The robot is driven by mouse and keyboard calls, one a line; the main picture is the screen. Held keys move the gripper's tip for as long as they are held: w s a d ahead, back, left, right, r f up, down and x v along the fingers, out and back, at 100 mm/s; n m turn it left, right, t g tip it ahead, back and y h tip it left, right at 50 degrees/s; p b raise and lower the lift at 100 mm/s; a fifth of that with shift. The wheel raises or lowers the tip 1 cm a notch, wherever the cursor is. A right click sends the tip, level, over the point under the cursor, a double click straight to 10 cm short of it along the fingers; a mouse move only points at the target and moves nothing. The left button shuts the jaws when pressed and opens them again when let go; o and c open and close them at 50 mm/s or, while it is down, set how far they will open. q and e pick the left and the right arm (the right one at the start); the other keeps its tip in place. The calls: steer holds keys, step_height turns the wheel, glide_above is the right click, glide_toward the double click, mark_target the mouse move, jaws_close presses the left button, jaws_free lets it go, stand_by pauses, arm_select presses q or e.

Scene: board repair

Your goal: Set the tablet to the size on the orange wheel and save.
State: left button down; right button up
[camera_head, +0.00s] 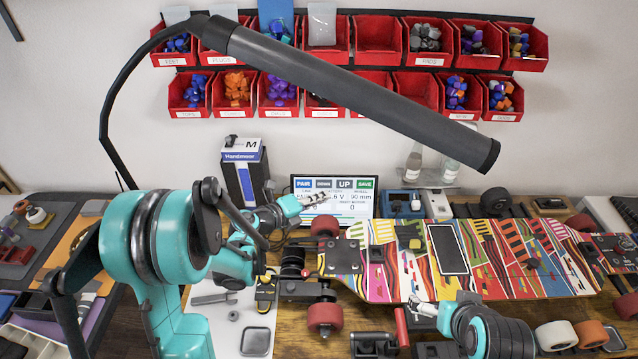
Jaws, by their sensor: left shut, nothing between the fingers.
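The tablet (362,207) stands upright at the back of the bench behind the skateboard. Its top row has PAIR, a partly legible DOWN, UP and SAVE buttons; the wheel field reads about 90 mm. My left gripper (322,197) is shut and empty in front of the tablet's left part, covering some readouts; I cannot tell whether it touches the screen. The orange wheel (591,334) lies at the bottom right beside a cream wheel; no size is legible on it. My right gripper (418,308) is low over the board's front edge, its fingers too small to judge.
The colourful skateboard (508,258) with red wheels spans the bench. A black lamp arm (350,88) crosses above the tablet. A Handmoor box (245,172) stands left of the tablet. Red parts bins (376,40) hang on the wall.

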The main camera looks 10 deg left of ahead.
stand_by(0.3)
arm_select(q)
steer(key=b, duration=0.3)
glide_toward(330, 184)
steer(key=shift+d+r+x, duration=0.15)
steer(key=shift+d+x, duration=0.05)
steer(key=shift+x, duration=1.1)
steer(key=shift+d+r+x, duration=0.15)
steer(key=shift+d+x, duration=0.05)
steer(key=shift+x, duration=1.05)
arm_select(e)
steer(key=shift+f, duration=1.25)
arm_select(q)
steer(key=shift+s, duration=0.2)
steer(key=shift+f, duration=0.1)
steer(key=shift+w+a+f, duration=0.1)
steer(key=shift+w+f, duration=0.05)
steer(key=shift+w, duration=0.2)
arm_select(e)
steer(key=shift+f, duration=0.25)
